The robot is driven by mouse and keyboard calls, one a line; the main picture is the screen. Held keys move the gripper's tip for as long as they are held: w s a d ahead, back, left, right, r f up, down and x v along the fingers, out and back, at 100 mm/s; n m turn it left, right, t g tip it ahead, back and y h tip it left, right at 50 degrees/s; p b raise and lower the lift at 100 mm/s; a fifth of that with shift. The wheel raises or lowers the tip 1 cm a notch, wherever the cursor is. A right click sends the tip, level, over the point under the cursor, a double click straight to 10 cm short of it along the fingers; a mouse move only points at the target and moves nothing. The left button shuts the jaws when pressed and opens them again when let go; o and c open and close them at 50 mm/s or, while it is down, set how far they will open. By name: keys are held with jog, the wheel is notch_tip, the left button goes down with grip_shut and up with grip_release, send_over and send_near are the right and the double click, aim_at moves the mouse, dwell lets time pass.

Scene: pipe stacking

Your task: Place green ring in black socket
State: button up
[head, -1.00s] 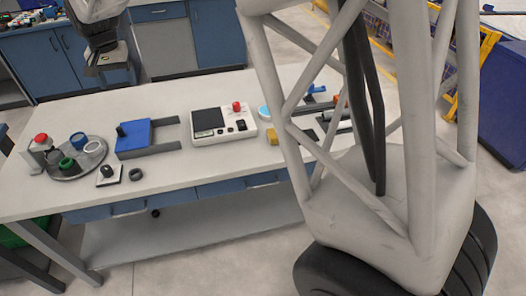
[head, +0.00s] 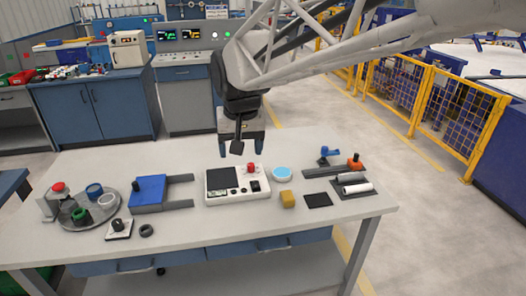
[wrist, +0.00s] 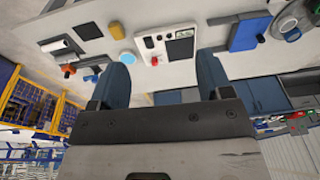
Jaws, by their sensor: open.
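The green ring (head: 80,215) sits on a round grey tray (head: 69,222) at the left end of the table in the head view. A small black socket (head: 117,225) stands on a white square plate (head: 121,235) just right of the tray. My gripper (head: 241,150) is over the table's back middle, far to the right of both. In the wrist view my gripper (wrist: 164,76) has its two blue fingers wide apart with nothing between them. I cannot make out the green ring or the socket in the wrist view.
A blue ring (head: 94,191), a white ring (head: 107,200) and a red-topped item (head: 57,188) share the tray area. A black ring (head: 146,231) lies right of the plate. A blue block (head: 149,190) and a white control box (head: 235,186) stand further right.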

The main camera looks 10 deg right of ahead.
jog(key=s+d+f, duration=0.3)
jog(key=s+d, duration=0.2)
jog(key=s, duration=0.5)
jog(key=s+d+f, duration=0.3)
jog(key=s+d, duration=0.3)
jog(key=s, duration=0.4)
jog(key=shift+s+d+t+h, duration=0.25)
jog(key=shift+d+t+h, duration=0.05)
jog(key=shift+t, duration=0.1)
jog(key=shift+c, duration=0.3)
dwell(0.8)
